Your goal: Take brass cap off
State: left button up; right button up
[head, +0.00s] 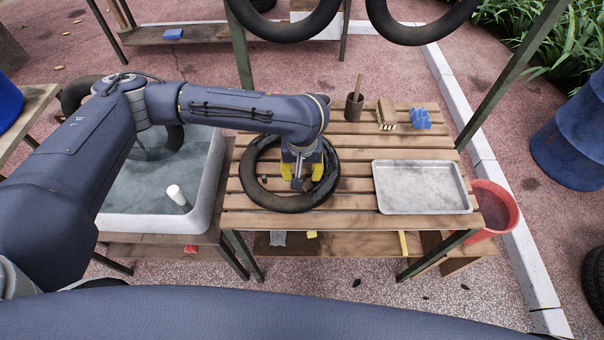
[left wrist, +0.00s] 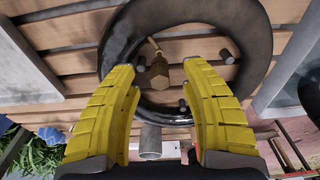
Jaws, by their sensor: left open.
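The brass cap (left wrist: 158,74) shows in the left wrist view as a faceted brass piece with a thin stem behind it. It lies inside the ring of a black tube (left wrist: 250,22), which rests on the slatted wooden bench; the tube also shows in the head view (head: 262,197). My left gripper (head: 302,172) points down over the inside of the ring. Its yellow fingers are open on either side of the cap in the wrist view (left wrist: 158,82), with a gap on both sides. In the head view the gripper hides the cap. My right gripper is not in view.
A metal tray (head: 422,187) lies right of the tube. A brush (head: 386,115), a blue piece (head: 418,119) and a cup (head: 354,106) stand at the back. A water basin (head: 210,190) is at left. Short dark pegs (left wrist: 226,56) stand near the cap.

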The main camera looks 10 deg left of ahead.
pick_arm(q)
jog(key=shift+w+f, duration=0.1)
jog(key=shift+f, duration=0.9)
jog(key=shift+c, duration=0.2)
grip_shut()
